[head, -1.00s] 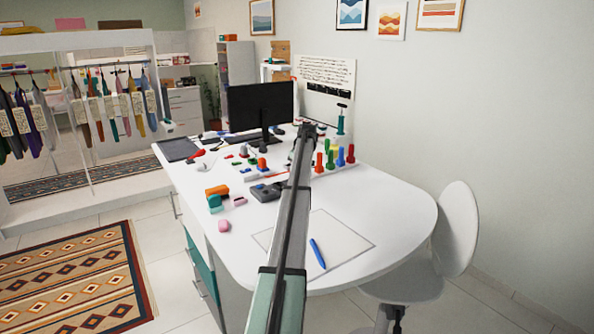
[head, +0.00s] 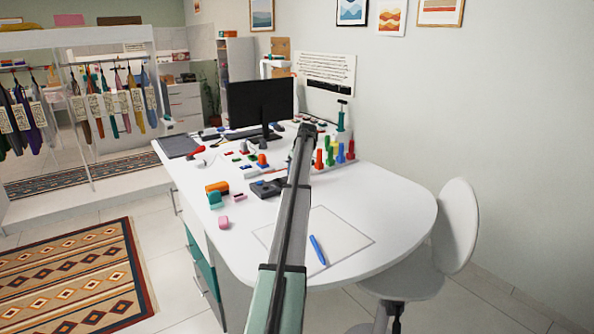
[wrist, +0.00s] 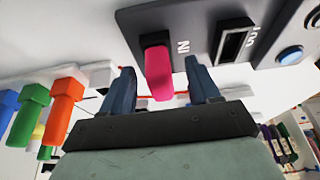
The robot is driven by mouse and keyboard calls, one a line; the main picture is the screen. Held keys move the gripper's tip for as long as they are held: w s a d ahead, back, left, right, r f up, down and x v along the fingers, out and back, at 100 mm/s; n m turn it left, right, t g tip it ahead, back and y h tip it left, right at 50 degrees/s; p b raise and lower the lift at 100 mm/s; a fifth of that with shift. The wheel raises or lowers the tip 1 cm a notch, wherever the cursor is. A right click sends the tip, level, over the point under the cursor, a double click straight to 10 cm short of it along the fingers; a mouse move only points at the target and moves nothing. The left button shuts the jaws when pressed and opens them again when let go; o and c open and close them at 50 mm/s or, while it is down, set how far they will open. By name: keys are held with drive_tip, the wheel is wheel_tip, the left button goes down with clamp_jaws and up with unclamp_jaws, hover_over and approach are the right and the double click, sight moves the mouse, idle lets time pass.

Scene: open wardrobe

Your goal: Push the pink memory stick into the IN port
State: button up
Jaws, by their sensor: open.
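The pink memory stick (wrist: 158,72) is in the wrist view, with one end at the IN port of a dark grey box (wrist: 185,18). The port opening is covered by the stick, so I cannot tell how deep it sits. My gripper (wrist: 161,84) is open, with one dark finger on each side of the stick and visible gaps between. The IN label lies right beside the stick. In the head view, my arm hides the gripper and I cannot make out the stick. A dark grey box (head: 268,188) on the desk there may be the same one.
Orange (wrist: 62,108) and other coloured pegs stand to the left. In the head view, a monitor (head: 260,105) is behind, and a blue pen (head: 318,250) lies on the desk in front.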

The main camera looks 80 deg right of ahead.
drive_tip(key=shift+r, duration=0.1)
drive_tip(key=v, duration=1.3)
drive_tip(key=shift+r, duration=0.3)
drive_tip(key=shift+s+a, duration=0.15)
